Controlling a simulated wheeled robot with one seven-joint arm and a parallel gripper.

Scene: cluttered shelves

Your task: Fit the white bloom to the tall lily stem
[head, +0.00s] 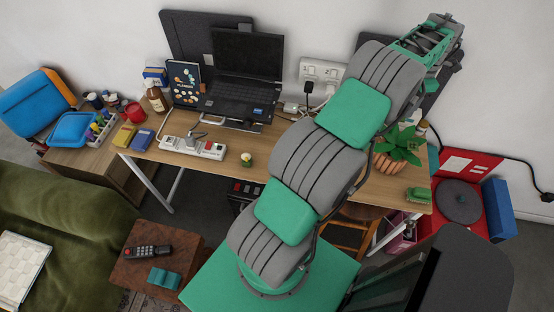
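A plant with broad green leaves (401,143) stands in a ribbed orange-brown pot (388,164) at the right end of the wooden desk. I cannot make out a tall lily stem apart from these leaves. A small pale yellow-green item (247,160) sits alone near the desk's front edge; I cannot tell whether it is the white bloom. My arm crosses the view from bottom middle to top right and hides part of the desk. The green and grey end of my arm with my gripper (440,40) is up by the wall, above the desk. Its fingers cannot be made out.
The desk holds a laptop (243,70), a dark book (184,82), a brown bottle (155,98) and a power strip (193,147). A green item (418,194) lies at the right front edge. A red record player (464,190) stands right of the desk. Open desktop surrounds the yellow-green item.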

